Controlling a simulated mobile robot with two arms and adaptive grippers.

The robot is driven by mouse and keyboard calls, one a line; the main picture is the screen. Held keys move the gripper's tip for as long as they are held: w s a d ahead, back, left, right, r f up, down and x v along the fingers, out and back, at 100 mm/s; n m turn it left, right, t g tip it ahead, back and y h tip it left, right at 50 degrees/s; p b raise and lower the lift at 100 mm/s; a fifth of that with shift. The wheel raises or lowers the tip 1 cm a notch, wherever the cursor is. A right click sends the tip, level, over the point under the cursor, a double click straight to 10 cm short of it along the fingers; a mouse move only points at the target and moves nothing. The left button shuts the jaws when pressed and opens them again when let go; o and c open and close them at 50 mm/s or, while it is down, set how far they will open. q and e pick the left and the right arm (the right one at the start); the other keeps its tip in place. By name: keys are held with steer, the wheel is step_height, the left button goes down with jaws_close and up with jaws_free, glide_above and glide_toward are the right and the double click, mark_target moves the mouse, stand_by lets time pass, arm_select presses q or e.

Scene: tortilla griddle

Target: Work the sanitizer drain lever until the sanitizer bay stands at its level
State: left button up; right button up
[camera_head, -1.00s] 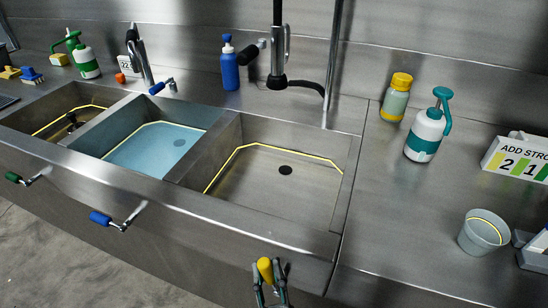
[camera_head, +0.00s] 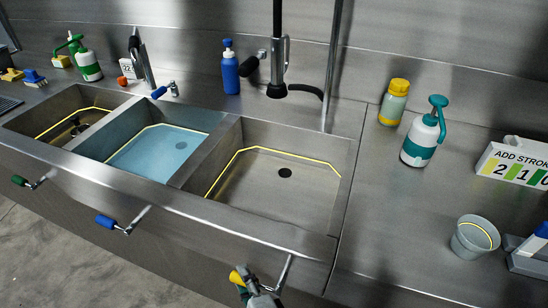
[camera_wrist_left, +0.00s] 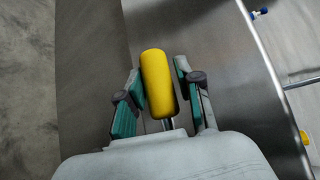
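The yellow-gripped drain lever (camera_head: 237,276) sits on the front panel under the right bay (camera_head: 315,218), its metal shaft visible. I take this as the sanitizer lever. My left gripper (camera_head: 246,288) is at this grip. My right gripper is not in view.
The middle bay holds blue liquid and has a blue lever (camera_head: 105,221); the left bay has a green lever (camera_head: 19,180). On the right counter stand a yellow-capped bottle (camera_head: 394,104), a teal pump bottle (camera_head: 421,140), a grey cup (camera_head: 474,238) and a number sign (camera_head: 513,163).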

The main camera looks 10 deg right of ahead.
arm_select(q)
steer(key=shift+s, duration=0.1)
steer(key=s+a, duration=0.1)
steer(key=s+a+p, duration=0.1)
steer(key=s, duration=0.1)
steer(key=s+a, duration=0.1)
steer(key=s, duration=0.1)
steer(key=shift+p, duration=0.4)
steer(key=o, duration=0.3)
stand_by(0.4)
steer(key=p+v, duration=0.1)
steer(key=v, duration=0.5)
